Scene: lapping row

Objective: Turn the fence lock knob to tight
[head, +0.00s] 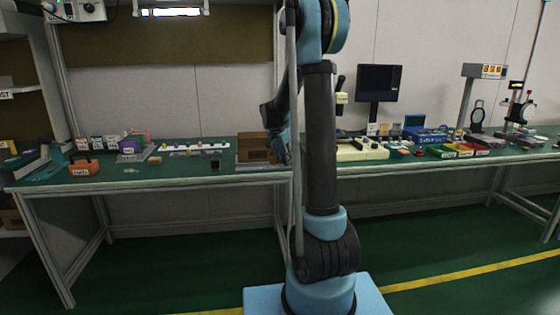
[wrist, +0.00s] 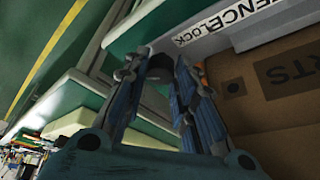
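The wrist view shows a white label (wrist: 222,22) reading "FENCE LOCK" on a pale face. A dark, rounded piece (wrist: 160,68), apparently the fence lock knob, sits between the fingertips of my gripper (wrist: 160,75). The fingers stand apart, one on each side of it. I cannot tell whether they touch it or press on it. The knob's pointer and any tight mark are not readable. In the head view, my gripper (head: 282,150) is low over the bench beside a brown box, partly hidden by my own arm. The knob cannot be made out there.
The brown cardboard box (wrist: 282,85) with dark lettering ending in "RTS" is close to the right finger; it also shows in the head view (head: 252,148). A green bench (head: 215,172) carries small boxes on the left and a cream machine (head: 358,150) right of my arm.

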